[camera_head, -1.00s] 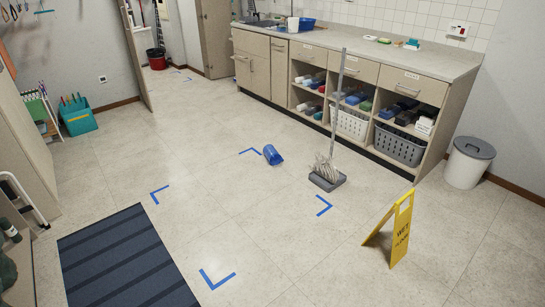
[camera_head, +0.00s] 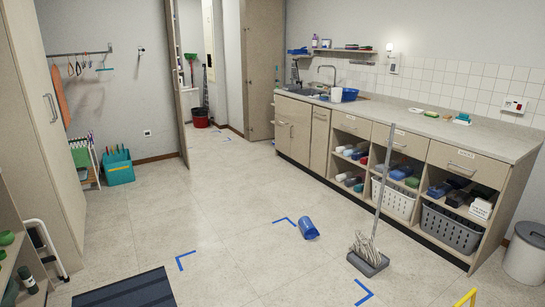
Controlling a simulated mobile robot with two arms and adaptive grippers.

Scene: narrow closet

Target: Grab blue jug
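The blue jug (camera_head: 308,228) lies on its side on the tiled floor, in the middle of the head view. It is beside a blue tape corner mark (camera_head: 284,220) and to the left of a mop. Nothing touches it that I can see. Neither of my grippers shows in the head view.
A mop (camera_head: 370,255) stands upright in a grey tray right of the jug. A counter with open shelves (camera_head: 420,140) lines the right wall. A grey bin (camera_head: 526,252), yellow sign (camera_head: 466,298) and dark striped mat (camera_head: 130,290) are nearer. The floor around the jug is mostly clear.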

